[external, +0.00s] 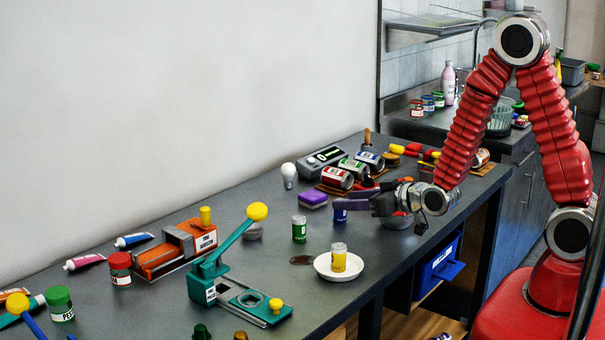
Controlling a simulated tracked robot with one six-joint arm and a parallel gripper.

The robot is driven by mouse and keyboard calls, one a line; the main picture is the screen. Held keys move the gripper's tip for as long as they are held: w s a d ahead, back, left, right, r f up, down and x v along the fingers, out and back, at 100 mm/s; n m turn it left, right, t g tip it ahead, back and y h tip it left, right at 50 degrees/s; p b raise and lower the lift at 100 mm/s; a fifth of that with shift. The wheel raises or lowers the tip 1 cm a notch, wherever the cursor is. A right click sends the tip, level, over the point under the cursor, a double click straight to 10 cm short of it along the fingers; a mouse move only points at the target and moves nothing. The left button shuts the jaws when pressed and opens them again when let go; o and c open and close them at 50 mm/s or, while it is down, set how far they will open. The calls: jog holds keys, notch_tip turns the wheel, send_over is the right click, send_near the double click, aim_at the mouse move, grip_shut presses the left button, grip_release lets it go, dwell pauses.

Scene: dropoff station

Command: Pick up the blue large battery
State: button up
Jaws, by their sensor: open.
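A small upright blue cylinder (340,215), which looks like the blue large battery, stands on the grey table. Its upper part is hidden by the purple fingers of my gripper (350,203). My gripper reaches in from the right, low over the table, with its fingers at the blue battery. I cannot tell whether they touch it or only lie around or in front of it. My gripper is open. A similar green battery (299,230) stands to the left, and a yellow battery (340,258) stands upright on a white plate (322,270) in front.
A purple sponge (313,199) and a light bulb (289,175) are behind and left. Cans lie on wooden boards at the back, including a red-labelled can (337,177). A teal press (235,275) stands left of the plate.

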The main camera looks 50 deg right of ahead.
jog(key=shift+f, duration=0.1)
dwell(0.3)
jog(key=shift+x, duration=1.3)
jog(key=shift+x, duration=2.5)
jog(key=shift+c, duration=0.6)
grip_shut()
